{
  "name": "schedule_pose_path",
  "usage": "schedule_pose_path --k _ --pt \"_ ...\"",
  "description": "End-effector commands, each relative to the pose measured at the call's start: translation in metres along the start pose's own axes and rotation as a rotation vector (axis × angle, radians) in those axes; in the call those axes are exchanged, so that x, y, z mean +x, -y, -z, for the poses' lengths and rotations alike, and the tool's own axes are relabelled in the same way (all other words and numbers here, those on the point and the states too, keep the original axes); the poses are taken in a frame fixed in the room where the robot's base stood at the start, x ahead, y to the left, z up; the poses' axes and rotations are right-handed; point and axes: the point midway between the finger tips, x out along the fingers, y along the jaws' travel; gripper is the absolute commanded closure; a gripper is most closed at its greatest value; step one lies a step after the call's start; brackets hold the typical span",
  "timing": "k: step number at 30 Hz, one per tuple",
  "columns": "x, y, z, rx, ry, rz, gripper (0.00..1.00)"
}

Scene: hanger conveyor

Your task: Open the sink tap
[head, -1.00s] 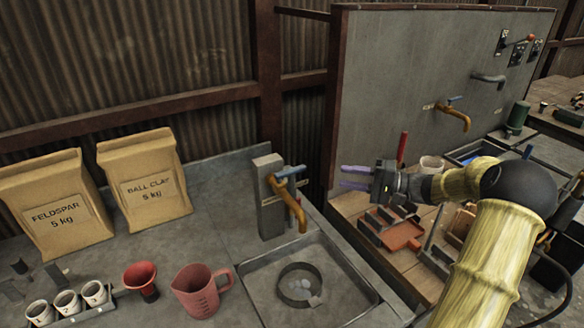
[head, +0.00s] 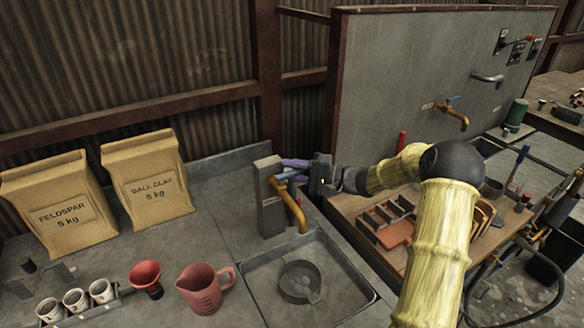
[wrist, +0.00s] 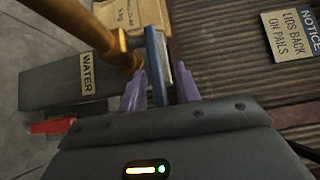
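The sink tap is a brass spout (head: 292,205) on a grey post (head: 270,205), curving down over the sink (head: 345,268). Its blue lever (head: 288,174) sits on top, pointing toward my gripper (head: 292,170). In the wrist view the blue lever (wrist: 153,62) runs between the two purple fingers of my gripper (wrist: 160,88). The fingers are apart, one on each side of the lever, with a gap on the right; contact on the left side is unclear. The brass spout (wrist: 95,35) and the post's WATER label (wrist: 87,73) lie to the left.
A red jug (head: 203,288), red funnel (head: 146,277) and numbered cups (head: 75,300) stand left of the sink. Two clay bags (head: 148,180) are behind. A second tap (head: 452,115) is on the grey panel (head: 400,80) at right.

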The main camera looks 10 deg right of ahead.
Motion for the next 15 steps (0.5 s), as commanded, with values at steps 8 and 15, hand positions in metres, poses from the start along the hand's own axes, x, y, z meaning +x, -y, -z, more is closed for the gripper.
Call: schedule_pose_path --k 8,15 --pt "0.0021 -0.0001 0.0002 0.0 -0.001 0.0 0.67" --pt "0.0019 -0.0002 0.0001 0.0 -0.001 0.0 1.0"
